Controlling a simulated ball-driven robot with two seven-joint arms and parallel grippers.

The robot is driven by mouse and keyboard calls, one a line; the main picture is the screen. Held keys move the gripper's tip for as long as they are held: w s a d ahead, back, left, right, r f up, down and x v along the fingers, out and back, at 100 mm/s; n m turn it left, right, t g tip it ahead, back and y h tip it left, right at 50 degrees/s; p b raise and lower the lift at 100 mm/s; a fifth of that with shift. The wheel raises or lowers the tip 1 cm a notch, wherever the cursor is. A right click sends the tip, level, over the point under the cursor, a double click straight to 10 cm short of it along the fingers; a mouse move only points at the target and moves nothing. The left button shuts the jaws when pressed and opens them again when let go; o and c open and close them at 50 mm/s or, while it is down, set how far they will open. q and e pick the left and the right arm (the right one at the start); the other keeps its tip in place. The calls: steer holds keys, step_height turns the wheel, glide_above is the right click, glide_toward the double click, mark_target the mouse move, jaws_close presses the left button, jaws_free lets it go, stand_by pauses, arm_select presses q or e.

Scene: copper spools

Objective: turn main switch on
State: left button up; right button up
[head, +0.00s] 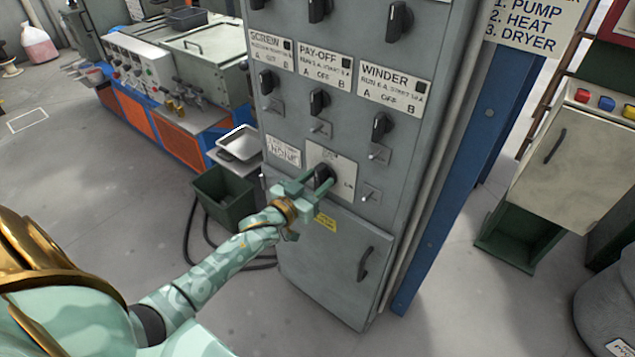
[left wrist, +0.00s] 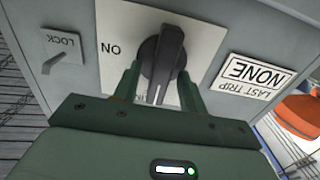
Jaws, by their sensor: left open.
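The main switch is a black rotary knob (head: 323,173) on a pale plate (head: 340,162), low on the grey cabinet. It also shows in the left wrist view as a black knob (left wrist: 163,52), with ON printed on the plate to its left there. Its white mark points to the bottom of that view, not at ON. My left gripper (head: 319,184) is open, with one finger on each side of the knob; both fingers show in the left wrist view (left wrist: 160,86). I cannot tell whether they touch it. My right gripper is not in view.
Small toggles, including a LOCK toggle (left wrist: 55,62), sit beside the plate. A LAST TRIP NONE label (left wrist: 256,78) is on its other side. A cabinet door handle (head: 365,264) is below. A dark green bin (head: 226,200) stands left of the cabinet.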

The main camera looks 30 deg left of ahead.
arm_select(q)
steer(key=shift+w, duration=0.2)
steer(key=shift+c, duration=0.3)
jaws_close()
steer(key=shift+m, duration=0.4)
steer(key=m+p, duration=0.1)
steer(key=m, duration=0.2)
steer(key=shift+d, duration=0.15)
steer(key=m, duration=0.3)
steer(key=shift+d+m, duration=0.15)
steer(key=shift+m, duration=0.15)
steer(key=m, duration=0.5)
steer(key=shift+d+f+b, duration=0.15)
steer(key=shift+f+b, duration=0.15)
steer(key=m+b, duration=0.1)
steer(key=m, duration=0.4)
steer(key=shift+f, duration=0.2)
steer(key=shift+m, duration=0.5)
